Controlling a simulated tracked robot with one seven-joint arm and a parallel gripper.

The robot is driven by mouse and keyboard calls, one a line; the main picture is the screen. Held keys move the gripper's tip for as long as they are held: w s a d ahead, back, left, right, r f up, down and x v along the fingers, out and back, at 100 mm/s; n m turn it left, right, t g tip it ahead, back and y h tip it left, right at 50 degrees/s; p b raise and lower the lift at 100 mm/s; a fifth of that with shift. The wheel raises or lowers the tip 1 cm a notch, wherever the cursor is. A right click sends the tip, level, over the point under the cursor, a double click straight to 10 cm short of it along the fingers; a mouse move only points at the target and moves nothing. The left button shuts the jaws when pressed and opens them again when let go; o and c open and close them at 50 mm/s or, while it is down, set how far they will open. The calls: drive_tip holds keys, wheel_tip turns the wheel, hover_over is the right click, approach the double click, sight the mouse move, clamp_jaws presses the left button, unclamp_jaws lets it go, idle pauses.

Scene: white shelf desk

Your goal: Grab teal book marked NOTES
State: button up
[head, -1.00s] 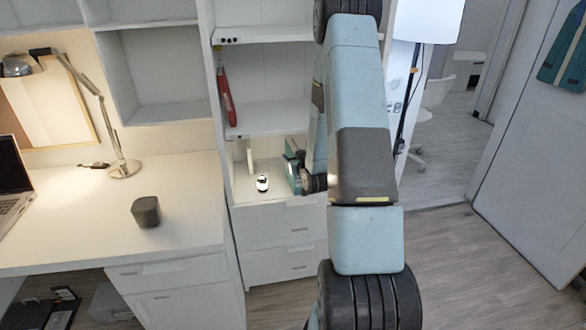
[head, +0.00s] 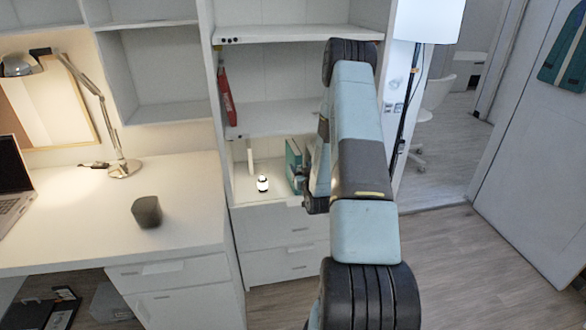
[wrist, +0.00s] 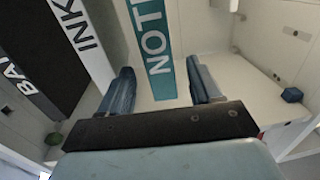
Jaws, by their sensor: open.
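The teal book with white NOTES lettering (wrist: 156,52) shows its spine in the wrist view, upright in the picture. In the head view the teal book (head: 293,158) stands in the lower shelf compartment, partly hidden by my arm. My gripper (wrist: 159,66) is open, one finger on each side of the spine in the wrist view. I see a gap on both sides and no contact. How far the fingertips reach along the book I cannot tell. In the head view my arm hides most of the gripper.
A white book lettered INK (wrist: 84,36) and a black book (wrist: 38,60) stand left of the teal one in the wrist view. A red item (head: 226,97) leans on the shelf above. Shelf walls surround the compartment.

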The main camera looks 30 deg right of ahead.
drive_tip(key=w, duration=0.2)
drive_tip(key=w+d, duration=0.1)
drive_tip(key=w, duration=0.4)
drive_tip(key=shift+w+d+f, duration=0.1)
drive_tip(key=shift+d+f, duration=0.1)
drive_tip(key=shift+f, duration=0.05)
clamp_jaws()
idle(0.5)
idle(0.8)
